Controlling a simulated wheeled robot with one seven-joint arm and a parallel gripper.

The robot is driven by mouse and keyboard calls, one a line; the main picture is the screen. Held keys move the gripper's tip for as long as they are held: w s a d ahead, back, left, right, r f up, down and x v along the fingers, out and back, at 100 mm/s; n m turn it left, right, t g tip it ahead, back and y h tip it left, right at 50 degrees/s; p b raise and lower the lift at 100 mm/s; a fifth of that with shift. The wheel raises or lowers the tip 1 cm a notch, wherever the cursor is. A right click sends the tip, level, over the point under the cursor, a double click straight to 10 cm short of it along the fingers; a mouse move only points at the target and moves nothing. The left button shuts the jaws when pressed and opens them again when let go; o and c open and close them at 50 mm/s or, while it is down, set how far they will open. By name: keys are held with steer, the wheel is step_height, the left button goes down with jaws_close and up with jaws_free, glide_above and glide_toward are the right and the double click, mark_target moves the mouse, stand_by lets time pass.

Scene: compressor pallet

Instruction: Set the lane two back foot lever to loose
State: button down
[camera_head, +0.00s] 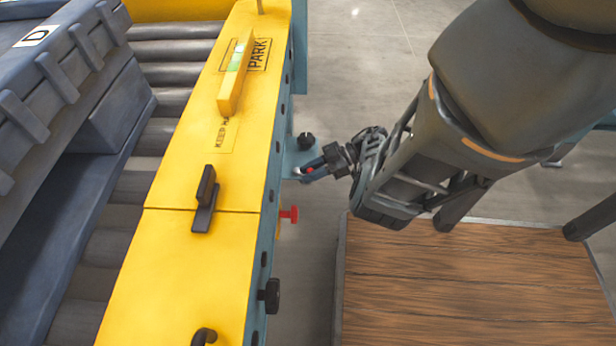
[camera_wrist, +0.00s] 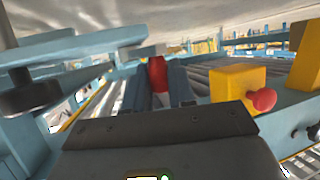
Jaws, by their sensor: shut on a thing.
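In the head view only a small red spot of the lever (camera_head: 309,170) shows, beside the blue frame. My gripper (camera_head: 318,167) reaches in from the right and is shut on the lever; its two fingers (camera_wrist: 160,88) stand either side of the red grip in the wrist view. The fingers hide most of the lever, so I cannot tell its setting or read any lane mark.
A red knob (camera_head: 290,213) sits on the frame's side below my gripper; the wrist view shows it on a yellow block (camera_wrist: 234,82). A black knob (camera_head: 305,140) is just above my gripper. The yellow cover (camera_head: 180,260) lies left, a wooden platform (camera_head: 470,285) lower right.

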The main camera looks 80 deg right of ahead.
steer(key=shift+s+d+n+g+y, duration=0.1)
steer(key=shift+d+n+g+y, duration=0.25)
steer(key=shift+n+y, duration=0.3)
steer(key=shift+d+n+g+y, duration=0.35)
steer(key=shift+n+y, duration=0.2)
steer(key=shift+y, duration=0.1)
steer(key=shift+d+n+g+y, duration=0.15)
steer(key=shift+n+g+y, duration=0.25)
steer(key=shift+n+y, duration=0.15)
steer(key=shift+d+n+g+y, duration=0.2)
steer(key=shift+n+g+y, duration=0.15)
steer(key=shift+n, duration=0.2)
steer(key=c, duration=1)
jaws_free()
